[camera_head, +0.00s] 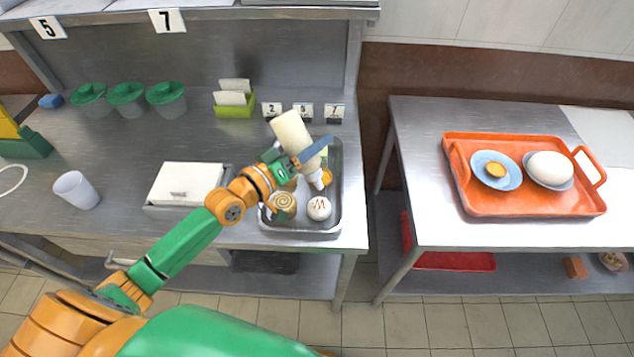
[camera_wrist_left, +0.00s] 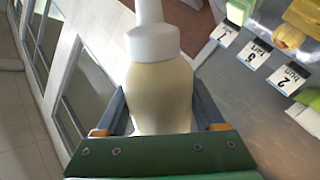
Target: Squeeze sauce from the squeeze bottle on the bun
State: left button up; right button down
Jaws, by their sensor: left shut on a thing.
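My left gripper (camera_head: 300,162) is shut on the squeeze bottle (camera_head: 290,131), a cream bottle with a white cap and nozzle. My right gripper is not in view.
A white-lidded box (camera_head: 186,183) and a white cup (camera_head: 76,190) stand left on the steel counter. Several green-lidded containers (camera_head: 127,97) and number cards (camera_head: 303,111) stand behind. An orange tray (camera_head: 524,203) with plates is on the right table, across a gap.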

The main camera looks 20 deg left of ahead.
pick_arm(q)
notch_tip(320, 180, down, 3)
jog(key=w+a+n+g+b, duration=0.1)
jog(key=a+n+b, duration=0.2)
jog(key=n+b, duration=0.35)
pick_arm(e)
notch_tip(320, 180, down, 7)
jog(key=p, duration=0.2)
pick_arm(q)
jog(key=d+n+p, duration=0.1)
jog(key=n+p, duration=0.1)
jog(key=n, duration=0.1)
jog(key=s+d+r+n+h+p, duration=0.1)
jog(key=n+p, duration=0.1)
jog(key=n, duration=0.1)
jog(key=d+r+n+h+p, duration=0.1)
jog(key=d+n+p, duration=0.1)
jog(key=n, duration=0.1)
jog(key=shift+s+r+g+p, duration=0.25)
jog(key=shift+s+g+p, duration=0.05)
jog(key=shift+s+p, duration=0.1)
jog(key=s+d+r+n+h+p, duration=0.1)
jog(key=d+r+n+p, duration=0.3)
jog(key=r+n+p, duration=0.6)
notch_tip(320, 180, up, 2)
jog(key=shift+s+p, duration=0.55)
jog(key=shift+p, duration=0.35)
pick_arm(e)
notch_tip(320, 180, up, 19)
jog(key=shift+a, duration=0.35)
